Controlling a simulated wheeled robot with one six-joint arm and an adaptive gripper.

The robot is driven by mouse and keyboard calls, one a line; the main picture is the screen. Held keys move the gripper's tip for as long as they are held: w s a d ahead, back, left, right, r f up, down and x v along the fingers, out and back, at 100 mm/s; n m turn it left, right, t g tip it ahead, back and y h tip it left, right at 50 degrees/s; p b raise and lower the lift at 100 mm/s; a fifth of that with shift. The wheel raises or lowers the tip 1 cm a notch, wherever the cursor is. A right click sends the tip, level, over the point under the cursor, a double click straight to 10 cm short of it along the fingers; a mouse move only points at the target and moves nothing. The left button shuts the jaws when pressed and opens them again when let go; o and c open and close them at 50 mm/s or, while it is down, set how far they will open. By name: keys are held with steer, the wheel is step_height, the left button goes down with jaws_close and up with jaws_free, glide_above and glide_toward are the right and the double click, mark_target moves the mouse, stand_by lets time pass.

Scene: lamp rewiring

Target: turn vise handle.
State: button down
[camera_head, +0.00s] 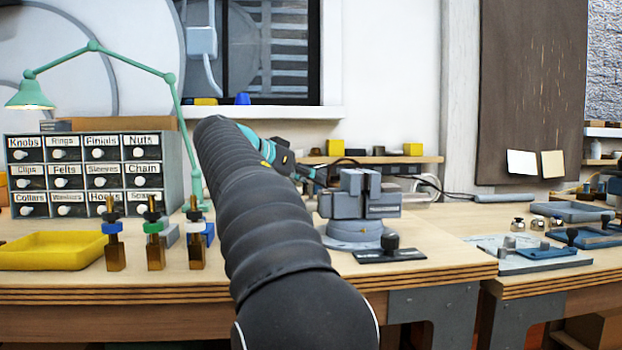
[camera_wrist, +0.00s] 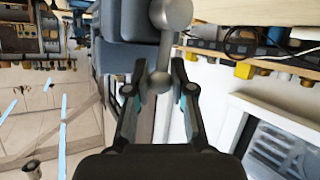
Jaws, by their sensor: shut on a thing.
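The grey vise (camera_head: 352,205) stands on a round base on the wooden workbench, right of my arm in the head view. In the wrist view the vise body (camera_wrist: 122,28) fills the upper left. The vise handle (camera_wrist: 166,48) is a grey metal bar with a ball at each end, running roughly upright in that view. My gripper (camera_wrist: 158,76) is shut on the handle, with its fingers on either side of the lower ball end. In the head view my gripper (camera_head: 312,174) reaches the vise's left side, and the handle cannot be made out there.
A black plate with a knob (camera_head: 390,250) lies in front of the vise. Several brass posts with coloured collars (camera_head: 155,235), a yellow tray (camera_head: 52,250) and a labelled drawer cabinet (camera_head: 90,175) stand left. Blue trays (camera_head: 575,211) lie on the right bench.

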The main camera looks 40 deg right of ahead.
steer(key=shift+f, duration=0.1)
steer(key=b, duration=0.4)
steer(key=shift+s+a+f+m+h, duration=0.15)
steer(key=shift+s+f+m+h, duration=0.15)
steer(key=shift+f+m, duration=0.1)
steer(key=b, duration=0.3)
steer(key=s+m+t+h+b, duration=0.1)
steer(key=b, duration=0.2)
steer(key=shift+a+f+m, duration=0.1)
steer(key=shift+a+m, duration=0.2)
steer(key=shift+a, duration=0.05)
steer(key=shift+s+a+m+h+b, duration=0.1)
steer(key=shift+s+m+h+b, duration=0.2)
steer(key=shift+b, duration=0.4)
steer(key=shift+w+r, duration=0.1)
steer(key=shift+r, duration=0.1)
steer(key=c, duration=1)
jaws_free()
